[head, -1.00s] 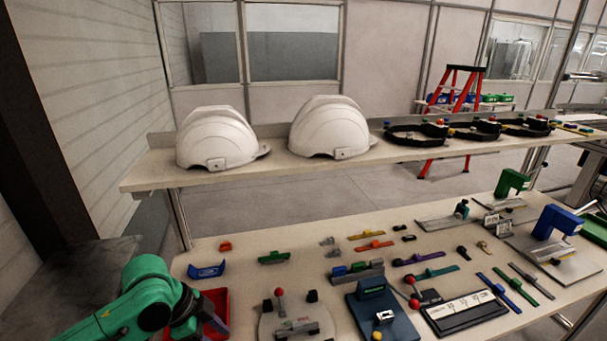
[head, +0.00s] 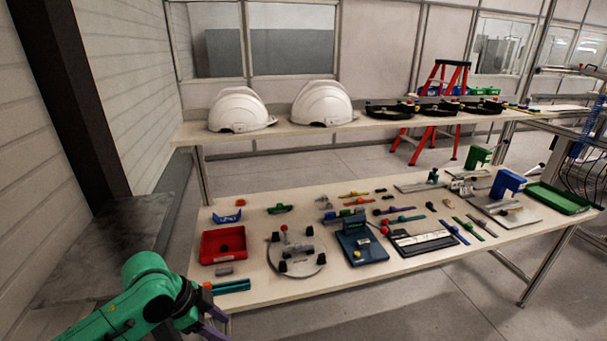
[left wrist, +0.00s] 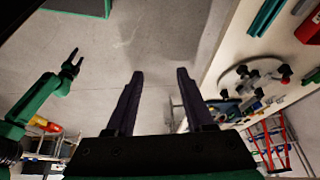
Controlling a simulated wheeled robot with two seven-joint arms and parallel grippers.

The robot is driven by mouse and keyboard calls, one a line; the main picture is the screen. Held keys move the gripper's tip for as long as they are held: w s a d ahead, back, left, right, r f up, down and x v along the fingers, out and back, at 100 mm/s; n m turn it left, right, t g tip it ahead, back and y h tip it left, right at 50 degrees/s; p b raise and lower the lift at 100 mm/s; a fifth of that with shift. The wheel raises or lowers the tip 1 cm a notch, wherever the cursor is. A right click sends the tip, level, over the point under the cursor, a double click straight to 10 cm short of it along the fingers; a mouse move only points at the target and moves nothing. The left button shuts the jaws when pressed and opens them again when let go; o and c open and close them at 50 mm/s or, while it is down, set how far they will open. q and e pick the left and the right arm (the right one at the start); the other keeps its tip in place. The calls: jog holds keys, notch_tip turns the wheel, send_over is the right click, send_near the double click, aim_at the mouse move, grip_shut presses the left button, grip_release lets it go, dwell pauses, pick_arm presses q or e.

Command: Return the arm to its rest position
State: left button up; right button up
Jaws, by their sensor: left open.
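My left arm (head: 125,307) is green and comes in at the lower left of the head view. Its dark gripper (head: 212,328) is at the table's front left edge, partly cut off by the frame. In the left wrist view the left gripper (left wrist: 160,74) is open, its two fingers apart with only floor between them. My right arm (left wrist: 32,103) shows at the left of the left wrist view. Its small dark gripper (left wrist: 75,58) has its fingers spread and holds nothing that I can see.
The worktable (head: 330,278) carries a red tray (head: 222,243), a round fixture (head: 296,256), a blue fixture (head: 362,248) and small parts. Two white helmet shells (head: 240,110) (head: 321,104) stand on the shelf behind. A grey surface (head: 120,240) is at left. The floor in front is clear.

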pick_arm(q)
jog(key=w+a+f+n+t, duration=0.3)
jog(key=w+a+f+n, duration=0.2)
jog(key=w+f, duration=0.4)
jog(key=s+a+f+n+y+b, duration=0.1)
jog(key=s+a+f+n+y, duration=0.2)
jog(key=f, duration=0.8)
jog(key=s+a+f+n, duration=0.2)
jog(key=s+a+f, duration=0.35)
jog(key=f, duration=0.55)
jog(key=s+d+f+g, duration=0.1)
jog(key=s+f, duration=0.4)
jog(key=s, duration=0.5)
jog(key=s+d+f+n+g+y, duration=0.1)
jog(key=s+d+f, duration=0.1)
jog(key=s+f, duration=0.4)
jog(key=s+d+f+g, duration=0.1)
jog(key=s+f, duration=0.4)
jog(key=s, duration=1)
jog(key=shift+s+d+f+n+g+y+b, duration=0.3)
jog(key=shift+d+n+g+b, duration=0.15)
jog(key=shift+d, duration=0.1)
pick_arm(e)
jog(key=shift+w+f, duration=0.25)
jog(key=shift+f, duration=0.25)
jog(key=shift+w+f, duration=0.2)
jog(key=shift+f, duration=0.3)
pick_arm(q)
jog(key=shift+w+r, duration=0.1)
jog(key=shift+w, duration=0.05)
